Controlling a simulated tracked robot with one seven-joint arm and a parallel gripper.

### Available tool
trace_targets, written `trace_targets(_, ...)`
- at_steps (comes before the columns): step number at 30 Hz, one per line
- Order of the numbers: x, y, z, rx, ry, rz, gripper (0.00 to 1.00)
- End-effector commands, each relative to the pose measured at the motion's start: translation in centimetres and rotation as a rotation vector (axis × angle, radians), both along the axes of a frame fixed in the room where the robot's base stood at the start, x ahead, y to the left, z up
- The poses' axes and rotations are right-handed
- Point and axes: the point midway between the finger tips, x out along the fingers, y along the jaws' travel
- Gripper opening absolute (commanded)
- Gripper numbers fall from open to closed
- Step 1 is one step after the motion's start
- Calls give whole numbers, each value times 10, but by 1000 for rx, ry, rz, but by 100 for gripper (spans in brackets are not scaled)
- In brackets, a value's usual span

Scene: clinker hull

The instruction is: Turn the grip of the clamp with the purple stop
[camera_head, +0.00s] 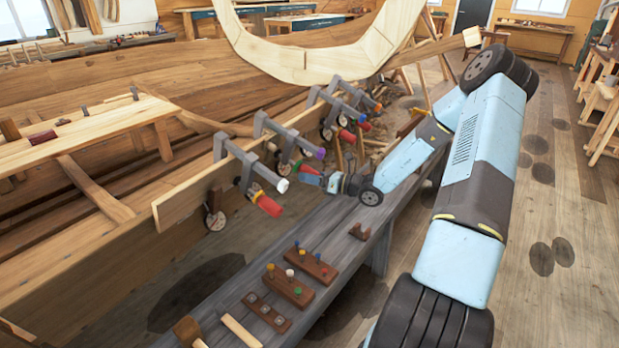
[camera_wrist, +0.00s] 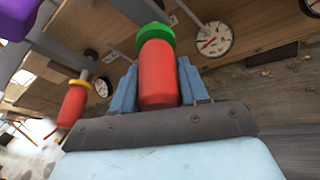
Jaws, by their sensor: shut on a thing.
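The clamp with the purple stop (camera_head: 320,153) sits on the plank edge in the middle of the head view. Its purple stop (camera_wrist: 14,22) shows at the top left of the wrist view. In the wrist view a red grip with a green collar (camera_wrist: 158,75) stands between my two blue fingers. My gripper (camera_wrist: 159,66) is shut on this grip, one finger on each side. In the head view my gripper (camera_head: 316,179) is just below the purple-stop clamp, and the grip is mostly hidden there.
A neighbouring clamp with a white stop (camera_head: 282,185) has a red grip with a yellow collar (camera_wrist: 74,100), close on the left. More clamps (camera_head: 345,107) stand farther along the plank. Round dials (camera_wrist: 213,40) hang by the plank. A grey bench (camera_head: 338,225) with peg blocks lies below.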

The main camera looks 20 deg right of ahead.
Motion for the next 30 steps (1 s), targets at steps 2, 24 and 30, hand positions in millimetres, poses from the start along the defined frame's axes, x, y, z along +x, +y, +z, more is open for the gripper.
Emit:
trace_targets(2,0,-1,0,-1,0,-2,13)
trace_targets(24,-4,-7,0,-1,0,-2,65)
trace_targets(30,-22,-33,-1,-2,1,-6,65)
